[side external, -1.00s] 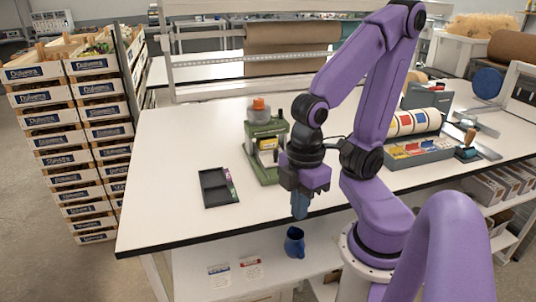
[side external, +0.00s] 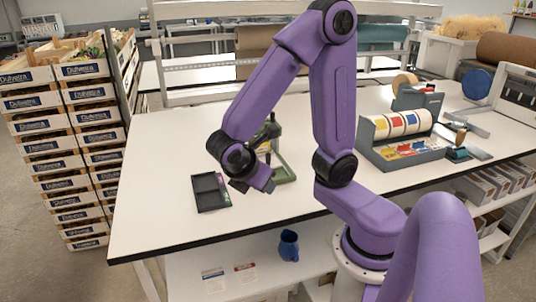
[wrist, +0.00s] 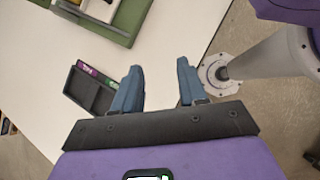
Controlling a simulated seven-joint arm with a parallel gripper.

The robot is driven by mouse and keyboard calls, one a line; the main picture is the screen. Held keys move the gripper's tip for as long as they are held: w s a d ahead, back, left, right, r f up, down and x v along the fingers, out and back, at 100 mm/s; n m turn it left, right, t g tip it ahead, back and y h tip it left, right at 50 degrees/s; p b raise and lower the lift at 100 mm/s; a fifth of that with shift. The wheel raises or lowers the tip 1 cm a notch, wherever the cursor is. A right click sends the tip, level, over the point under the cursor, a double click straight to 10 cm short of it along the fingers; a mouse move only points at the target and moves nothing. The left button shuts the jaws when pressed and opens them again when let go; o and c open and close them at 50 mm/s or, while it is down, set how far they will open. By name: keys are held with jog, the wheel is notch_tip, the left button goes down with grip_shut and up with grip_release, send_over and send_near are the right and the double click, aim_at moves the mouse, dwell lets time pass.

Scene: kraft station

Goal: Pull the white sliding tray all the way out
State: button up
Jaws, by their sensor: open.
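A green hand-press device (side external: 285,174) stands on the white table, partly hidden behind my arm in the side view. In the wrist view, its green frame (wrist: 124,32) is cut off by the top edge. A pale white piece (wrist: 101,8) lies inside that frame and may be the white sliding tray; only part of it shows, so I cannot tell how far out it is. My gripper (wrist: 158,68) is open and empty, its two blue fingers apart. In the side view my gripper (side external: 264,187) is above the table, close in front of the green device and apart from it.
A black two-part tray (side external: 210,192) with small coloured packets lies left of my gripper. A grey dispenser with coloured rolls (side external: 400,140) stands right of my arm. A blue mug (side external: 288,245) sits on the lower shelf. The table's left part is clear.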

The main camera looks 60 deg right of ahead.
aim_at(268, 154)
jog(key=w+d+r+n+h, duration=0.2)
jog(key=w+r+h, duration=0.1)
jog(key=w+h, duration=0.3)
jog(key=shift+y, duration=0.3)
jog(key=x, duration=1.7)
jog(key=shift+w+d+f, duration=0.2)
jog(key=shift+d+f, duration=0.05)
jog(key=shift+f, duration=0.05)
grip_shut()
